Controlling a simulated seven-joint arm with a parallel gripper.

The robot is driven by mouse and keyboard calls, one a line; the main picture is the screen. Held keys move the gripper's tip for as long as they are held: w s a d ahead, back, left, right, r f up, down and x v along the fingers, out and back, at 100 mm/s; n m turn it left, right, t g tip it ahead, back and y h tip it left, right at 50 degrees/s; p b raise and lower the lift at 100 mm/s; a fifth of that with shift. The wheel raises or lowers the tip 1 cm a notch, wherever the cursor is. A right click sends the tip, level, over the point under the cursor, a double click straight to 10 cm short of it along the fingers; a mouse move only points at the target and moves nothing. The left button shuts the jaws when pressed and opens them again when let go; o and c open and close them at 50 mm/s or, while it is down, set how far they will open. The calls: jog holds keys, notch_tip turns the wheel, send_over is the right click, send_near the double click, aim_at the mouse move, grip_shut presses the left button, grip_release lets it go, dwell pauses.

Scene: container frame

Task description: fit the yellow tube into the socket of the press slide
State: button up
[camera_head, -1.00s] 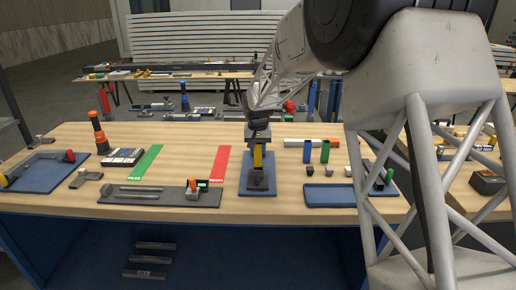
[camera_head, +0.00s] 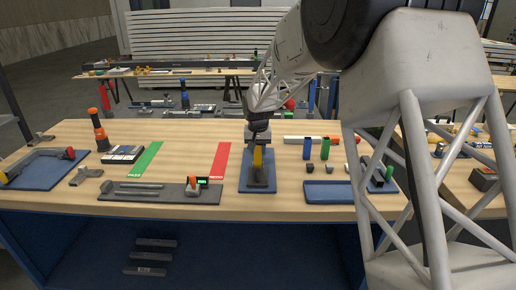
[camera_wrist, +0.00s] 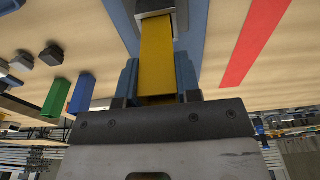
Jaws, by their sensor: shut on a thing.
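My gripper (camera_head: 257,146) is shut on the yellow tube (camera_head: 257,159), which points down over the press slide. In the wrist view the tube (camera_wrist: 157,55) sits between the two blue-grey fingers (camera_wrist: 158,88). The press slide has a blue base plate (camera_head: 257,188) and a dark grey block (camera_head: 260,181) below the tube. In the wrist view the tube's far end meets a grey metal socket part (camera_wrist: 181,18). I cannot tell how far the end is inside it.
A red strip (camera_head: 219,160) and a fixture with rails (camera_head: 150,190) lie to the left. A blue tray (camera_head: 328,192), a blue upright block (camera_head: 307,148) and a green one (camera_head: 325,149) stand to the right. Bare wood lies around the press plate.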

jog(key=shift+f, duration=1.25)
jog(key=o, duration=1.1)
jog(key=shift+c, duration=0.2)
jog(key=shift+r, duration=0.1)
notch_tip(320, 180, up, 8)
jog(key=s, duration=0.1)
jog(key=shift+f, duration=0.2)
dwell(0.3)
